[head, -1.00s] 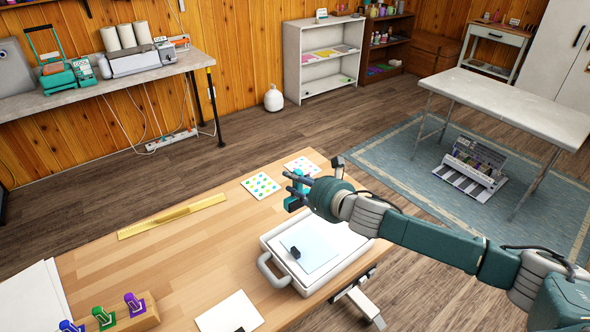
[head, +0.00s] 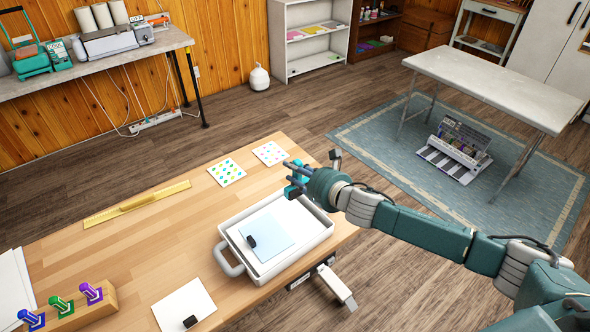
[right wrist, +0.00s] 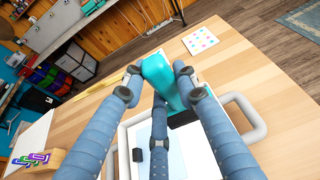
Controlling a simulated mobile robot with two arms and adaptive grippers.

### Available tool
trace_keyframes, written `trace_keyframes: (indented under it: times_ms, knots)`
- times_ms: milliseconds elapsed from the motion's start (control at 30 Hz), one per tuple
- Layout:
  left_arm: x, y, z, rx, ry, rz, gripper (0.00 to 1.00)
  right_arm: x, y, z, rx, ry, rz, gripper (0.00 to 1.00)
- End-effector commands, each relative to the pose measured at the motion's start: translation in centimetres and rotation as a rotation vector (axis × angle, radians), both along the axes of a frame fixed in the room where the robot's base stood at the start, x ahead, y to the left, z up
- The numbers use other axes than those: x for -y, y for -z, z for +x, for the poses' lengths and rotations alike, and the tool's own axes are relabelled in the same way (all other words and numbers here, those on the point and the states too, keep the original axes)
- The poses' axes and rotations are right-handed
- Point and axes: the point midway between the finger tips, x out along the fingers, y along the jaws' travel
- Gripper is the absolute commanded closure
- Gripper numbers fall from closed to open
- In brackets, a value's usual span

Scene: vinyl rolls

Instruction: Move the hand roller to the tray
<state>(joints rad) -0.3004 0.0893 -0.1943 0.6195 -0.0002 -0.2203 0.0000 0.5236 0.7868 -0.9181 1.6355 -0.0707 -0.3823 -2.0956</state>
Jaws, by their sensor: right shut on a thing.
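The teal hand roller (head: 299,170) is in my right gripper (head: 290,180), at the far right end of the tray. In the right wrist view the roller (right wrist: 160,80) sits between the fingers (right wrist: 158,85), which are shut on it. A dark part of it shows low on its right side. The white tray (head: 225,240) lies on the wooden table, with a handle at its left end. I cannot tell whether the roller touches the tray. My left gripper is not in view.
In the tray lie a light blue sheet (head: 268,230) and a small black block (head: 251,241). Two dotted cards (head: 226,172) and a yellow ruler (head: 137,203) lie behind. A white sheet (head: 184,306) lies in front. Coloured clips (head: 60,305) stand at the left. The table's middle is clear.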

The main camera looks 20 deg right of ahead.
Motion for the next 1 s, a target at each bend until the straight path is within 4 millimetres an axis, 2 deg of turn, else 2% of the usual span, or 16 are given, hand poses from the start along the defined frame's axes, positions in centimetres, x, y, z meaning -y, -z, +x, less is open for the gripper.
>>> trace_keyframes:
  times_ms: [300,600,1000]
  knots:
    - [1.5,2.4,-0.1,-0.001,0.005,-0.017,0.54,-0.1,3.3,0.0,0.001,-0.002,0.001,1.00]
    - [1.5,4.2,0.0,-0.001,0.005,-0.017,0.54,-0.1,5.9,0.0,0.001,-0.002,0.000,1.00]
    - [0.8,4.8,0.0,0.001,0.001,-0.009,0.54,-0.1,6.9,0.0,0.002,-0.002,0.001,1.00]
